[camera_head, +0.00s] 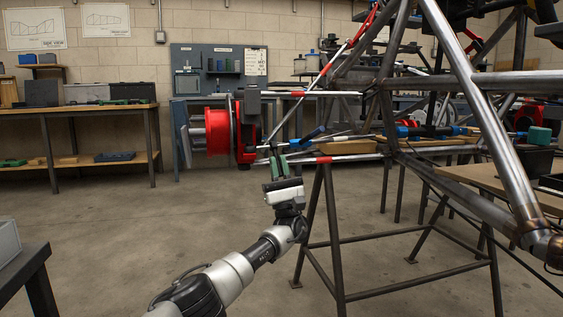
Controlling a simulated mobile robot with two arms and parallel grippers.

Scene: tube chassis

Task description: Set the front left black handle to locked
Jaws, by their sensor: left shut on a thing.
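My left gripper (278,160) reaches up from the bottom of the head view to the lower suspension rods. Its greenish fingers are shut on a small dark part beside the rods, at the lower right of the red hub. I take this part to be the front left black handle; it is mostly hidden by the fingers and too small to tell its angle. The red wheel hub (217,132) with its black and red upright is just left of the gripper. A red-and-silver rod (322,160) runs right from there to the tube chassis (484,114). My right gripper is not in view.
Dark stand legs (333,235) hold up the chassis close to the right of my left arm. A workbench (80,109) stands at the back left, and a grey table edge (25,260) at the lower left. The floor between is clear.

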